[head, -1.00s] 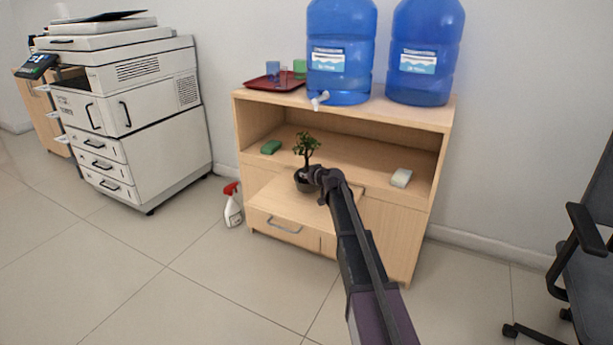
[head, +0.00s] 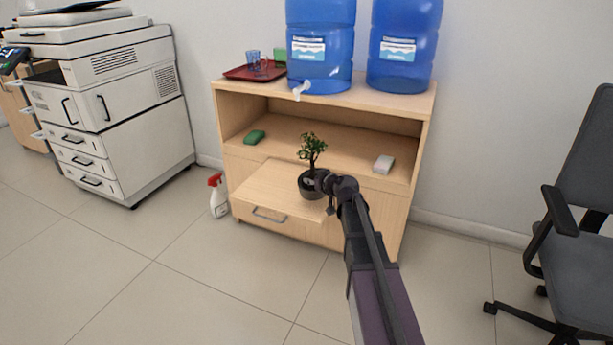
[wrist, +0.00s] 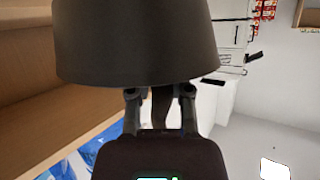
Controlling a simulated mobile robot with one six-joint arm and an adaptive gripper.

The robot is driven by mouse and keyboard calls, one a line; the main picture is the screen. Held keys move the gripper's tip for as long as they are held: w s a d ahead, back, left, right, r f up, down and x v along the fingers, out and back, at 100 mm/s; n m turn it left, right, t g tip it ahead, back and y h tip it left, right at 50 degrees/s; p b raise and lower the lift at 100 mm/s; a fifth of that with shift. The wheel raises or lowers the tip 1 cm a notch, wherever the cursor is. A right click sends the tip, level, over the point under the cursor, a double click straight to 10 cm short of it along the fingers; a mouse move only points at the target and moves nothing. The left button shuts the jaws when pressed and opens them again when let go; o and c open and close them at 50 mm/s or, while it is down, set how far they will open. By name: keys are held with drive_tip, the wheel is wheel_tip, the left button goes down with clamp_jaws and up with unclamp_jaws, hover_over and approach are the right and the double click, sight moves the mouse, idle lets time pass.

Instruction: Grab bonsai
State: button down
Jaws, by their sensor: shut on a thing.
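The bonsai (head: 312,150) is a small green tree in a dark round pot (head: 310,186). In the head view it is upright in front of the wooden cabinet, over the pulled-out drawer front. My gripper (head: 329,186) is at the right side of the pot and shut on it. In the wrist view the dark pot (wrist: 136,40) fills the upper middle, with the gripper fingers (wrist: 160,95) against it. The fingertips are partly hidden by the pot. I cannot tell if the pot's base touches the drawer.
The wooden cabinet (head: 226,105) has a green sponge (head: 254,137) and a white block (head: 384,163) on its shelf. Blue water bottles (head: 320,40) and a red tray (head: 238,73) stand on top. A spray bottle (head: 218,197) and an office chair (head: 580,240) flank it.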

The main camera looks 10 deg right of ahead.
drive_tip(key=shift+s, duration=0.3)
drive_tip(key=shift+r, duration=0.2)
idle(0.4)
